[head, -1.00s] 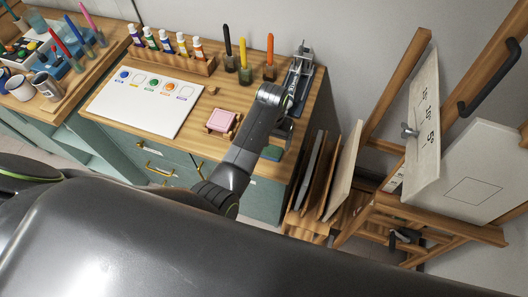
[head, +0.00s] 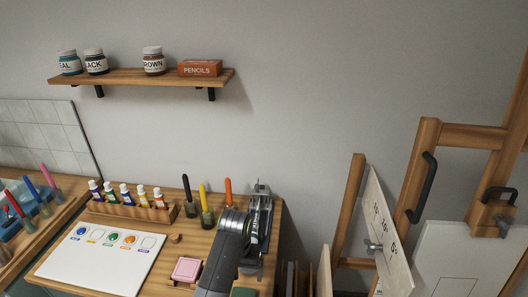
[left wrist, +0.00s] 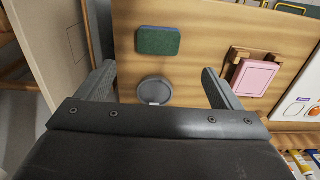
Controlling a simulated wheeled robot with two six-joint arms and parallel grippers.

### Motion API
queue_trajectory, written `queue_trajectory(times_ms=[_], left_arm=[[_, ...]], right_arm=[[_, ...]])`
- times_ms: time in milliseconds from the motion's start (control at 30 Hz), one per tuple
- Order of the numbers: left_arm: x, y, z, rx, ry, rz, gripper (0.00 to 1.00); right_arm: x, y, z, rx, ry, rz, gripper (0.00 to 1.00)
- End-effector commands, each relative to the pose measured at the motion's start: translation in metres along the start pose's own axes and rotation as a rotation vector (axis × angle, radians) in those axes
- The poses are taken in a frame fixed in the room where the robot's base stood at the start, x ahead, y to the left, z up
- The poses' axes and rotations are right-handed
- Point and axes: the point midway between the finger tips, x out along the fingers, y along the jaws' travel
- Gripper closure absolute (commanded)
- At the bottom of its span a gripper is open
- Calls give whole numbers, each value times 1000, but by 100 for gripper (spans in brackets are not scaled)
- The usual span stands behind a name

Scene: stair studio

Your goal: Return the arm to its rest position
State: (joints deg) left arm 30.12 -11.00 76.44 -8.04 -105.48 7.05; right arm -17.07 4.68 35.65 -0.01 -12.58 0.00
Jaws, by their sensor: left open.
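My left gripper (head: 258,230) is above the back right of the wooden desk, beyond the orange marker in the picture, and its arm rises from the bottom edge. In the left wrist view its two fingers (left wrist: 158,70) are spread wide with nothing held between them. A grey round disc (left wrist: 155,90) lies on the desk below and between the fingers, apart from them. A green sponge-like block (left wrist: 158,41) lies beside the disc. My right gripper is not in view.
A pink pad on a wooden holder (head: 187,269), a white paint sheet (head: 60,262), a tube rack (head: 130,209) and upright markers share the desk (head: 190,240). A wall shelf (head: 150,77) holds jars and a pencil box. Easels (head: 425,170) stand right.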

Motion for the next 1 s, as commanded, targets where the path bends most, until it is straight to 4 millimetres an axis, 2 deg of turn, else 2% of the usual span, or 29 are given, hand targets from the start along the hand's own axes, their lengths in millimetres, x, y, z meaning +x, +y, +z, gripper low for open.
queue_trajectory(times_ms=[133, 233, 400, 500, 700, 800, 1000], left_arm=[[12, -18, 15, -26, 14, 4, 13], [27, -43, 39, -63, 42, 6, 13], [46, -93, 99, -120, 107, -9, 13], [49, -118, 137, -142, 146, -29, 13], [36, -157, 214, -155, 219, -81, 13], [25, -168, 242, -149, 247, -103, 13], [5, -179, 281, -132, 284, -133, 13]], right_arm=[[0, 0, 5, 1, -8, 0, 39], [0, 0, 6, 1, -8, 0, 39], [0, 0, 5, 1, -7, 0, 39], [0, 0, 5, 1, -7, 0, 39], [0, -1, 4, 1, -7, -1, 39], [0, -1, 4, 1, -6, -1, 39], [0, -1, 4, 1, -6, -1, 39]])
